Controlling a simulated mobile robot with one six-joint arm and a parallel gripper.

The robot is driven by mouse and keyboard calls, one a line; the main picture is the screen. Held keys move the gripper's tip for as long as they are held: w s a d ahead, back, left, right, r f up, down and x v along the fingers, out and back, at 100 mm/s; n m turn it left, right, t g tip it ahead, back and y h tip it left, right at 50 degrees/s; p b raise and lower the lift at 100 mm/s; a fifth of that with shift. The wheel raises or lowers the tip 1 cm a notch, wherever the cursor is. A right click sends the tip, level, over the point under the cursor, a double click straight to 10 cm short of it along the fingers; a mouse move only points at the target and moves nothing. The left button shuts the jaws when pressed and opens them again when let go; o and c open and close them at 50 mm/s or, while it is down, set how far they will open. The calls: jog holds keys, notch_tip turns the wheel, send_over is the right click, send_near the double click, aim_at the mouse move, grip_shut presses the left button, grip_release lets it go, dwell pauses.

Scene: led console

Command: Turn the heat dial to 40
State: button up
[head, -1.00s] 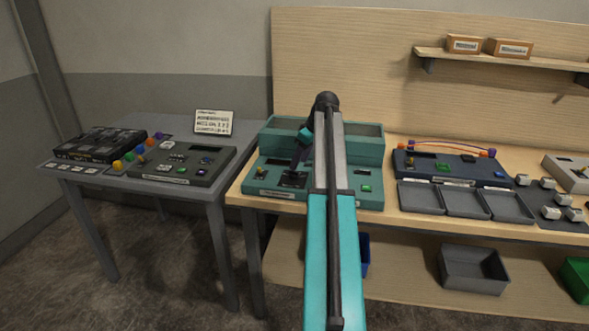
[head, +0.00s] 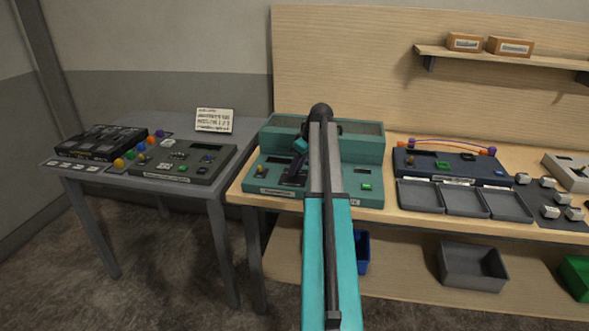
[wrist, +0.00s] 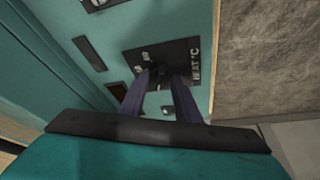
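The teal console (head: 372,198) stands on the wooden bench, partly hidden behind my arm. Its black heat plate, marked "HEAT °C" (wrist: 195,53), is in the upper middle of the wrist view. My gripper (wrist: 163,80) points down at this plate, with its two dark fingers apart and their tips at the plate. The heat dial (wrist: 160,84) shows only as a small dark shape between the fingers. I cannot tell whether they touch it, and its setting is not readable. In the head view my gripper (head: 291,182) is over the console's front left.
A dark console (head: 190,168) and a printed card (head: 214,120) are on the grey table at left. A navy console (head: 455,168) and grey trays (head: 468,204) are right of the teal one. A raised teal box section (head: 366,148) backs the teal console.

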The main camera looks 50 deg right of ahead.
jog(key=shift+c, duration=1.3)
jog(key=shift+a+f, duration=0.1)
jog(key=shift+a, duration=0.3)
jog(key=shift+d, duration=0.2)
